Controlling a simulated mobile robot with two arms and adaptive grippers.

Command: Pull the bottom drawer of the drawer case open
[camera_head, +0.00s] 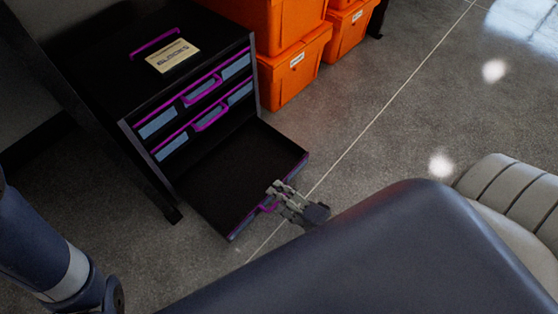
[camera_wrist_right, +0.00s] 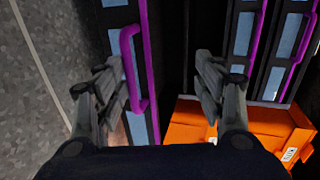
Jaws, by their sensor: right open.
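The black drawer case (camera_head: 136,75) has purple-edged drawers with blue label panels. Its bottom drawer (camera_head: 235,175) stands pulled well out and looks empty inside; the two drawers above it are shut. The bottom drawer's purple handle (camera_head: 268,207) is at the middle of its front, partly covered by my right gripper (camera_head: 278,197). In the right wrist view the open fingers (camera_wrist_right: 158,88) stand on either side of this handle (camera_wrist_right: 132,68), which lies nearer the left finger. I cannot tell whether a finger touches it. My left gripper is out of view; only its arm shows at left.
Orange bins (camera_head: 292,65) are stacked just beside the case, and one also shows in the right wrist view (camera_wrist_right: 240,130). A card (camera_head: 173,56) lies on top of the case. The grey floor (camera_head: 400,120) to the right is clear.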

